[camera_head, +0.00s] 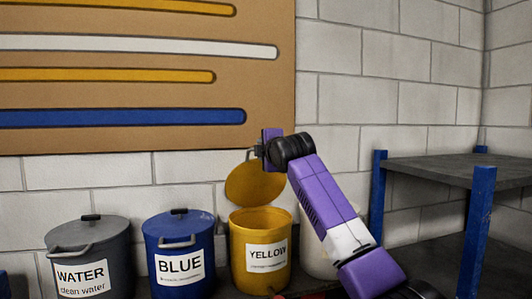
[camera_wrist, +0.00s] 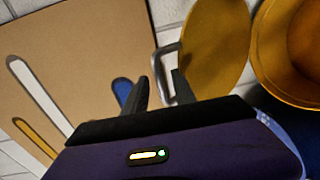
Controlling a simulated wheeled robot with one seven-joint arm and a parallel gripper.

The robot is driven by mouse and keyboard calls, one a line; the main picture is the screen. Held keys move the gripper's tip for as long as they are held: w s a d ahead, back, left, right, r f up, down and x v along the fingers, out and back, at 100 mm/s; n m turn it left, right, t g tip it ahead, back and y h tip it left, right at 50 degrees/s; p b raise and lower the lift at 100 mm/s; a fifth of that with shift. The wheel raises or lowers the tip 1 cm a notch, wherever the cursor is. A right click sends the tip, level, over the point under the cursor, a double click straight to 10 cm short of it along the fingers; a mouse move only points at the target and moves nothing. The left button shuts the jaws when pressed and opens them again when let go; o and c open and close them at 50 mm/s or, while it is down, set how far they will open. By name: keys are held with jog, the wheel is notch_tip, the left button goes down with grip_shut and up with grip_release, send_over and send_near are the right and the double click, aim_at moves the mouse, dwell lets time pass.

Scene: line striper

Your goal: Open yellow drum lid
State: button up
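The yellow drum (camera_head: 261,270) stands against the wall with a label reading YELLOW, and its mouth is uncovered. Its round yellow lid (camera_head: 254,185) stands raised and tilted at the back of the rim. In the wrist view the lid (camera_wrist: 215,40) is beside the drum's open mouth (camera_wrist: 290,50). My gripper (camera_head: 260,151) is at the lid's upper edge. In the wrist view my gripper's fingers (camera_wrist: 160,84) are apart, with the lid's metal handle (camera_wrist: 158,66) between them and gaps beside the bar.
A closed blue drum (camera_head: 180,265) and a closed grey water drum (camera_head: 90,265) stand to the left. A pale container (camera_head: 316,262) is partly hidden behind my arm. A shelf with blue posts (camera_head: 481,220) is at the right. A board with coloured stripes (camera_head: 130,100) hangs above.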

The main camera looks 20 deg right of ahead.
jog(key=s+b, duration=0.2)
jog(key=s, duration=0.4)
jog(key=shift+s+a+r+b, duration=0.25)
jog(key=shift+s+a+b, duration=0.05)
